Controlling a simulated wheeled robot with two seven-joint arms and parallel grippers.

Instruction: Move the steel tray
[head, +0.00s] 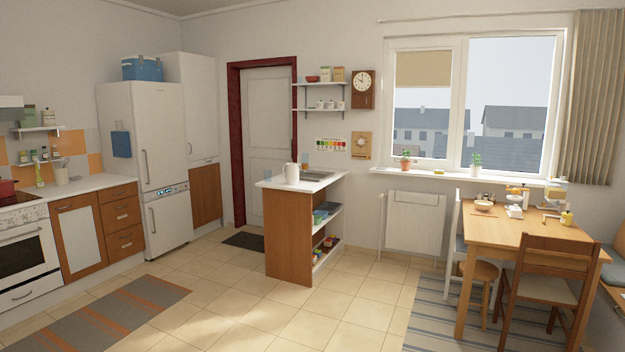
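A flat grey metallic tray (318,176), which looks like the steel tray, lies on the white top of the small wooden island (289,236) in the middle of the room. A white jug or canister (291,173) stands on the same top, to the left of the tray. The tray is small and far off, so its rim and handles cannot be made out. Neither of my grippers shows in the head view.
Open tiled floor (270,318) lies before the island. A striped rug (105,318) is at the left, by the oven. A dining table (510,228) with chairs and a stool stands at the right on another striped rug (425,322). A fridge (160,160) stands back left.

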